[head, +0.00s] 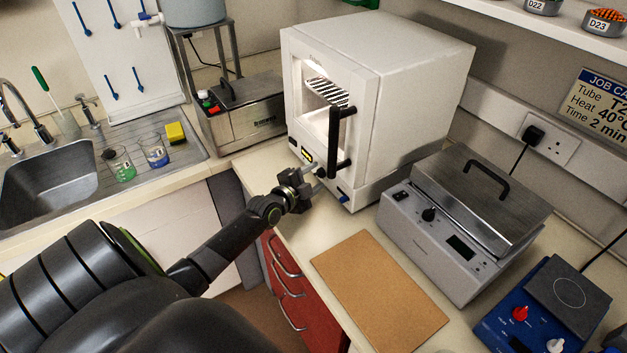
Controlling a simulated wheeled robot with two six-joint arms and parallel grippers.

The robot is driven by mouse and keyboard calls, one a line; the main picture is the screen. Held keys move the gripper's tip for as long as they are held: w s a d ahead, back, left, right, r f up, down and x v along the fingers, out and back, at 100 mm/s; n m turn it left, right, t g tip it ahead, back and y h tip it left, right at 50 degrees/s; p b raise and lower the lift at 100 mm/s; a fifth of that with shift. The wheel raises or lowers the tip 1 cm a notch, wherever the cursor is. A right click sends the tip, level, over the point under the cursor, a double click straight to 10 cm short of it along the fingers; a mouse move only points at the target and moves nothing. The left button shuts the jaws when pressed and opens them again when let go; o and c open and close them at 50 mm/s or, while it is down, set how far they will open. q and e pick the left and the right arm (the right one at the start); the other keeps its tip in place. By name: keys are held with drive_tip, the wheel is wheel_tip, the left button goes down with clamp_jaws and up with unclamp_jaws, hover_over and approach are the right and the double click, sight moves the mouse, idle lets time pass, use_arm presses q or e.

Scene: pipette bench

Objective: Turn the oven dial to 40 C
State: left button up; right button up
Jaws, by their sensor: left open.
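The white oven (400,80) stands at the back of the bench, its lit window showing a striped shelf. A dark upright handle (337,140) is on its door. Its front panel below the window has a small yellow-lit display (307,155) and a dark round dial (321,173). My left gripper (314,173) is open at this panel, its fingertips close to the dial; I cannot tell whether they touch it. The dial's marks are too small to read. My right gripper is not in view.
A grey water bath (440,235) with a lidded top stands right of the oven. A brown board (378,290) lies on the bench in front. A blue hotplate device (535,310) is at lower right. A sink (50,185) and beakers (120,165) are at left.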

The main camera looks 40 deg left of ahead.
use_arm(q)
drive_tip(key=shift+w, duration=0.1)
drive_tip(key=shift+c, duration=0.2)
drive_tip(key=c, duration=0.9)
drive_tip(key=shift+c, duration=0.2)
drive_tip(key=n+g+h+b, duration=0.1)
drive_tip(key=n+b, duration=0.1)
drive_tip(key=shift+a+n+b, duration=0.15)
drive_tip(key=shift+n+b, duration=0.15)
drive_tip(key=shift+b, duration=0.05)
drive_tip(key=n+g+h+b, duration=0.1)
drive_tip(key=n+b, duration=0.1)
drive_tip(key=b, duration=0.1)
drive_tip(key=shift+w+a, duration=0.1)
drive_tip(key=shift+a, duration=0.05)
drive_tip(key=n+h+b, duration=0.1)
drive_tip(key=n+b, duration=0.1)
drive_tip(key=b, duration=0.1)
drive_tip(key=shift+a+n+g+h, duration=0.1)
drive_tip(key=shift+n+g+h, duration=0.2)
drive_tip(key=shift+g+h, duration=0.1)
drive_tip(key=shift+r+n+h+b, duration=0.2)
drive_tip(key=shift+n+h+b, duration=0.2)
drive_tip(key=shift+n+b, duration=0.25)
